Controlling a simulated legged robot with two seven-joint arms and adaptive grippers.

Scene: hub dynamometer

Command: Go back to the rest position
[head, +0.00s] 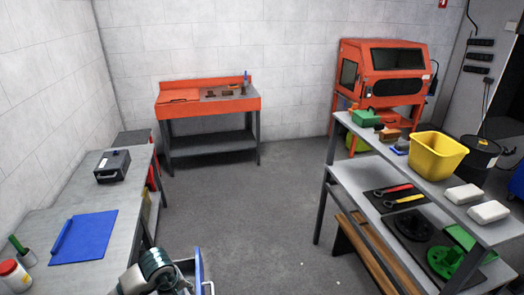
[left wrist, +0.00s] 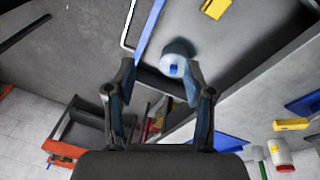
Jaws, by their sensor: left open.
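My left gripper (left wrist: 159,72) shows in the left wrist view with its two dark fingers spread apart. It is open, and no object is clamped between the pads. A pale blue-white cylinder (left wrist: 174,60) with a blue square on its end appears near the right fingertip; its depth relative to the finger is hard to tell. In the head view, neither gripper can be made out clearly. A dark, shiny banded cylinder and a pale part show at the bottom edge; I cannot tell whether they are mine. My right gripper is not in view.
A grey bench (head: 95,215) on the left holds a blue binder (head: 85,238) and a black case (head: 112,166). A blue-edged cart (head: 200,268) stands at the bottom. A shelf (head: 340,180) with a yellow bin (head: 437,155) is at right. The middle floor is clear.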

